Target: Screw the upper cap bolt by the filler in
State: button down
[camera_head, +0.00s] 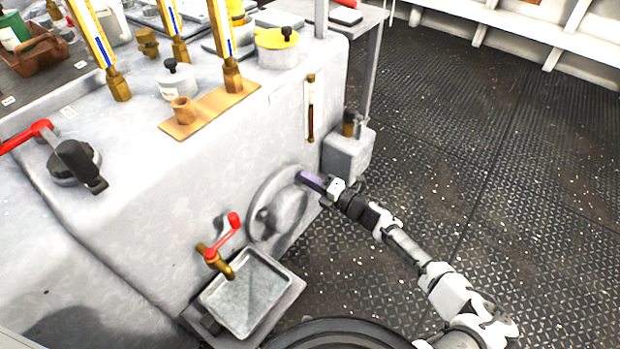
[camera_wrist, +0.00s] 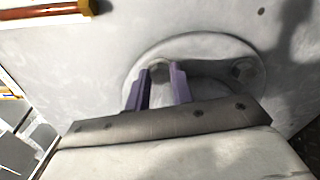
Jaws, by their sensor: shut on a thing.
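A round grey cap (camera_head: 268,210) is on the side of the pale grey casing. It also shows in the wrist view (camera_wrist: 205,45). My gripper (camera_head: 303,177) reaches its upper edge from the right. In the wrist view, the two purple fingers of my gripper (camera_wrist: 160,74) stand either side of a small grey bolt (camera_wrist: 160,68) at the cap's rim and are shut on it. The fingers hide part of this bolt, so I cannot tell how deep it sits. A second bolt (camera_wrist: 242,69) sits at the right of the cap, clear of the fingers.
Below the cap are a brass tap with a red handle (camera_head: 229,232) and a metal tray (camera_head: 247,292). A sight glass (camera_head: 310,108) is above the cap. A grey box (camera_head: 347,155) with a brass fitting juts out at the right. The deck (camera_head: 470,130) to the right is open.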

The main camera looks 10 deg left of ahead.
jog(key=shift+d+f+m+p, duration=0.1)
jog(key=shift+m+p, duration=0.25)
jog(key=shift+m, duration=1.65)
jog(key=c, duration=1.5)
grip_release()
jog(key=p+v, duration=0.1)
jog(key=v, duration=1.3)
